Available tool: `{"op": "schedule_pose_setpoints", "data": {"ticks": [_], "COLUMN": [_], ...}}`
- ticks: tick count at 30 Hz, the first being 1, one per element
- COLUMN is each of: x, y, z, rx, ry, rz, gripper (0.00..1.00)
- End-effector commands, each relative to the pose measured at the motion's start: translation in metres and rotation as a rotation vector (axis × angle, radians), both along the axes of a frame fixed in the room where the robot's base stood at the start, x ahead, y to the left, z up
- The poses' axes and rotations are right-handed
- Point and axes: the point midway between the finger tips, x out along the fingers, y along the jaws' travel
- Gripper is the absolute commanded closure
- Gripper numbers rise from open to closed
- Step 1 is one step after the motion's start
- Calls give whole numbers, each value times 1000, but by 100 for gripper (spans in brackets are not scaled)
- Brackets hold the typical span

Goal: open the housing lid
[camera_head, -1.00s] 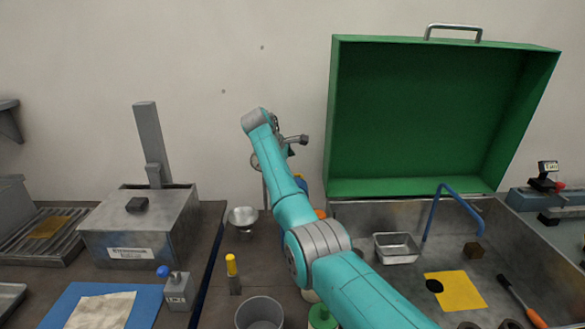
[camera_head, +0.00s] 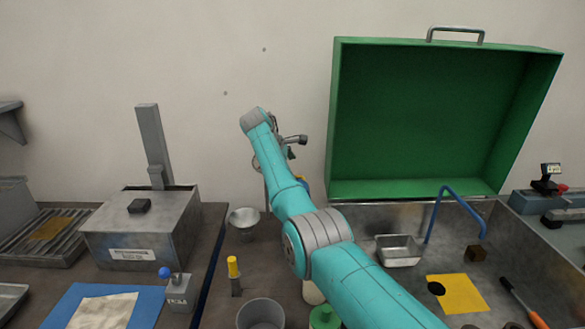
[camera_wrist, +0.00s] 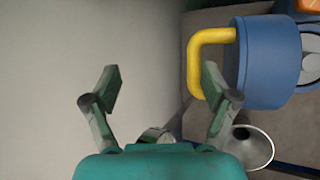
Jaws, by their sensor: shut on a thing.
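A blue round housing (camera_wrist: 268,62) with a yellow handle (camera_wrist: 207,40) is at the upper right of the wrist view. A grey ring-like part shows at its right end. In the head view my arm mostly hides it. The two fingers stand well apart, with the right one overlapping the handle in the picture. The contact itself is not clear. In the head view my gripper (camera_head: 291,146) is small and partly hidden by the wrist, near the back wall.
A large green lid (camera_head: 430,115) stands open over a metal bin at right. A grey box (camera_head: 140,225) with a dark knob is at left. A metal funnel (camera_head: 244,218) stands near my arm; a yellow-capped marker (camera_head: 234,270) and grey cup (camera_head: 260,314) are in front.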

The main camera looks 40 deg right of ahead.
Motion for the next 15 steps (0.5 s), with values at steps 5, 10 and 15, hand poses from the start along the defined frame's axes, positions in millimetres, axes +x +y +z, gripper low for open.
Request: {"op": "schedule_pose_setpoints", "data": {"ticks": [5,10,15], "x": [31,25,9], "y": [26,34,52], "z": [90,93,97], "rx": [-23,-19,-8], "ry": [-150,-129,-75], "rz": [49,42,24], "gripper": [43,49,75]}}
